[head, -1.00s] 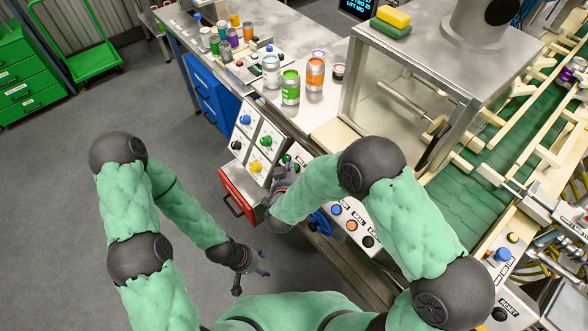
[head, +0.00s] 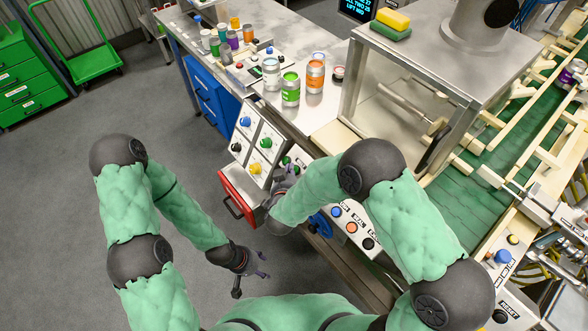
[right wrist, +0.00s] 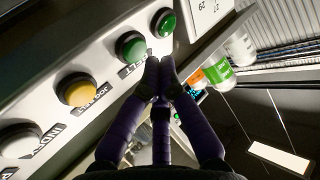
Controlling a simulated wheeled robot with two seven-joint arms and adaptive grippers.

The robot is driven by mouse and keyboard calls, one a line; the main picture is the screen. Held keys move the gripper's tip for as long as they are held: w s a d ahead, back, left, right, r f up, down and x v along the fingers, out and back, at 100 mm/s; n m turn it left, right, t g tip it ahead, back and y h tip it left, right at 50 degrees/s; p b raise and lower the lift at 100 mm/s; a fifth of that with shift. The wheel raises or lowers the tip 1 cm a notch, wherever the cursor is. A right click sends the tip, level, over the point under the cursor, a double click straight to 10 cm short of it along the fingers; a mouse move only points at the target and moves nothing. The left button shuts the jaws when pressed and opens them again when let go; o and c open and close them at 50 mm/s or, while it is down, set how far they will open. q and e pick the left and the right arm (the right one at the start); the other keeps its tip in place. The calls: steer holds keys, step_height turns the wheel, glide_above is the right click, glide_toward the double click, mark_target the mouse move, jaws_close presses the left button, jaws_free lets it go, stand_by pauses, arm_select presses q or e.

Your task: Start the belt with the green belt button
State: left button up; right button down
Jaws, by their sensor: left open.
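In the right wrist view a round green button (right wrist: 130,47) sits on a light panel, next to a yellow button (right wrist: 76,90) and a white button (right wrist: 20,140). A second green round piece (right wrist: 164,22), brighter, sits beyond it. My right gripper (right wrist: 159,64) has its purple fingers drawn together and empty, with the tips just beside the green button in the picture; I cannot tell whether they touch. In the head view my right forearm hides most of this panel. My left gripper (head: 252,272) is open and empty, low over the floor.
A sloped panel (head: 257,145) with coloured knobs stands left of my right gripper, above a red drawer (head: 238,196). The seamer control panel (head: 351,226) is at the right. Cans (head: 290,88) stand on the metal table (head: 225,85).

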stand_by(0.4)
steer(key=shift+w+d+f, duration=0.15)
steer(key=shift+d+f, duration=0.05)
steer(key=shift+f, duration=0.1)
steer(key=shift+w+d+f+b, duration=0.1)
steer(key=shift+d+f+b, duration=0.1)
steer(key=shift+f+b, duration=0.25)
stand_by(0.7)
steer(key=shift+r, duration=0.2)
steer(key=shift+s+a+r+p, duration=0.3)
steer(key=shift+a+r+p, duration=0.1)
steer(key=shift+r+p, duration=0.15)
steer(key=shift+r, duration=0.1)
steer(key=r+p, duration=0.1)
steer(key=s+a+r+p, duration=0.1)
steer(key=a+r+p, duration=0.1)
steer(key=shift+s+a+r+p, duration=0.2)
steer(key=shift+s+r+p, duration=0.15)
steer(key=shift+r, duration=0.05)
stand_by(0.4)
